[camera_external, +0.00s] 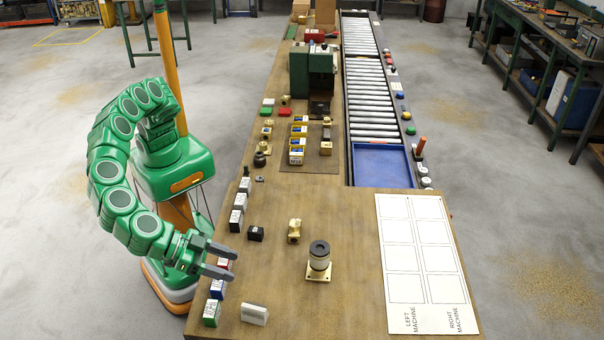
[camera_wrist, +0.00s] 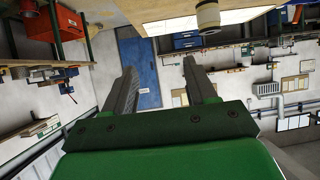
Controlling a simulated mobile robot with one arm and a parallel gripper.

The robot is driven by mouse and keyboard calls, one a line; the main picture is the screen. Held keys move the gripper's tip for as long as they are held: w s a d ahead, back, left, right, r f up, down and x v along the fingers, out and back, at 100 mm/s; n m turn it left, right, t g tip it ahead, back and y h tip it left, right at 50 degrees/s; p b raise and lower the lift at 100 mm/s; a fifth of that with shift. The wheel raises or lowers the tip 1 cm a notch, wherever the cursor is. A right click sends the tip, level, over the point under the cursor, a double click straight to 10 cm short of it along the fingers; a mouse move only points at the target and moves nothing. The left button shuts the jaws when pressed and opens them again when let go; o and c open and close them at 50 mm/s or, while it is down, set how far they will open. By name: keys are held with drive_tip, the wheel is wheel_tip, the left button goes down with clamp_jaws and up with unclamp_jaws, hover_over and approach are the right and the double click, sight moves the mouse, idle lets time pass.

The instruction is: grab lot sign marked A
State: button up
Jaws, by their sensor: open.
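Several small block-like signs with printed faces stand along the left edge of the bench; I cannot read which is marked A. Three dark-and-white ones are a near sign (camera_external: 236,220), a middle sign (camera_external: 240,201) and a far sign (camera_external: 245,184). Closer to the front are a red sign (camera_external: 224,264), a blue sign (camera_external: 217,289) and a green sign (camera_external: 211,312). My gripper (camera_external: 232,262) is open and appears over the red sign in the external view, partly covering it; its height is unclear. In the wrist view, my gripper's fingers (camera_wrist: 160,75) are apart with nothing between them.
A pale block (camera_external: 254,314) lies near the front edge. A black-topped cylinder (camera_external: 319,256) stands on a brass plate; a brass fitting (camera_external: 294,230) and black block (camera_external: 255,234) are nearby. A white machine board (camera_external: 425,262) lies right, below a blue tray (camera_external: 383,165).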

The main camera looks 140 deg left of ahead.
drive_tip(key=d+f, duration=0.1)
drive_tip(key=d, duration=0.3)
approach(251, 307)
drive_tip(key=shift+a+f+m+t, duration=0.3)
drive_tip(key=shift+a+f+t, duration=0.15)
drive_tip(key=shift+f, duration=0.4)
drive_tip(key=shift+x, duration=1.85)
drive_tip(key=shift+r+x, duration=0.2)
drive_tip(key=shift+x, duration=0.8)
drive_tip(key=shift+r+x, duration=0.15)
drive_tip(key=shift+x, duration=0.85)
drive_tip(key=shift+w+a, duration=0.1)
drive_tip(key=shift+w, duration=0.1)
clamp_jaws()
